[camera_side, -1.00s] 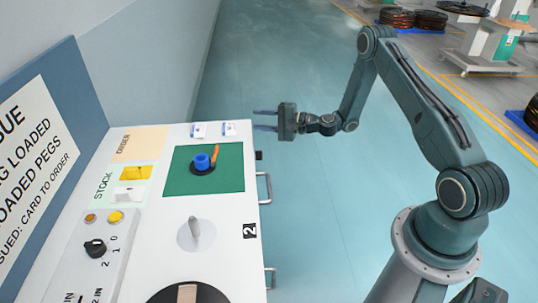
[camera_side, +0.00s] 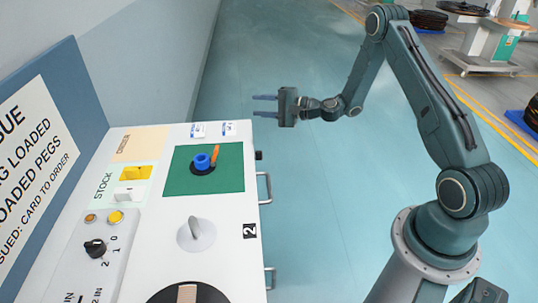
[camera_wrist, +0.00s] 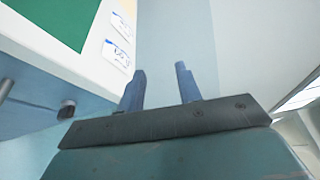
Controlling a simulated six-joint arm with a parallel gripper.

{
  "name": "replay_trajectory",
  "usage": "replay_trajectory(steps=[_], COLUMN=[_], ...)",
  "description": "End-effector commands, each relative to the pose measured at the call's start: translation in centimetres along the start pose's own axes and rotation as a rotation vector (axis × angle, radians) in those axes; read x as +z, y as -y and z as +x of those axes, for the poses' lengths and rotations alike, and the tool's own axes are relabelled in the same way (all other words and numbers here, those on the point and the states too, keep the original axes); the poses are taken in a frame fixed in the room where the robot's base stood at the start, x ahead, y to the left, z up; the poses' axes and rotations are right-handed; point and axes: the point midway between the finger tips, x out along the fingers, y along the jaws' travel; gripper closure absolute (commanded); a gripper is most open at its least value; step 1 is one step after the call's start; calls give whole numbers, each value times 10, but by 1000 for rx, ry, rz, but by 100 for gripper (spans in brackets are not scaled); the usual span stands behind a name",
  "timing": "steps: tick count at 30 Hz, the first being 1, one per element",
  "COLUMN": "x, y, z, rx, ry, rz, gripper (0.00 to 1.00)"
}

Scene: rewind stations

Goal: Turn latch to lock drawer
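My gripper (camera_side: 264,106) is open and empty, with two blue-grey fingers apart, held beyond the far right corner of the white bench (camera_side: 150,255). In the wrist view the open fingers (camera_wrist: 160,70) have nothing between them. A small dark knob (camera_side: 259,155), possibly the latch, sticks out of the bench's front side. It also shows in the wrist view (camera_wrist: 67,110), apart from the fingers. A metal drawer handle (camera_side: 269,188) is nearer the camera on that side. The drawer front is mostly hidden, and I cannot tell whether the latch is turned.
A grey lever (camera_side: 194,228) on a round plate and a black selector knob (camera_side: 95,248) are nearer.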

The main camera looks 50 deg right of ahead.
Motion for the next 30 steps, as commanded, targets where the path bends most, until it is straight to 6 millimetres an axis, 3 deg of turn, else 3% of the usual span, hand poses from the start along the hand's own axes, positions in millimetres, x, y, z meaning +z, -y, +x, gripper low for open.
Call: replay_trajectory(steps=[7, 14, 30], x=[-10, -30, -81], y=[-10, -36, -113], z=[-5, -20, -85], rx=[30, 117, 426], ry=[23, 66, 38], rz=[100, 350, 1053], gripper=[65, 65, 65])
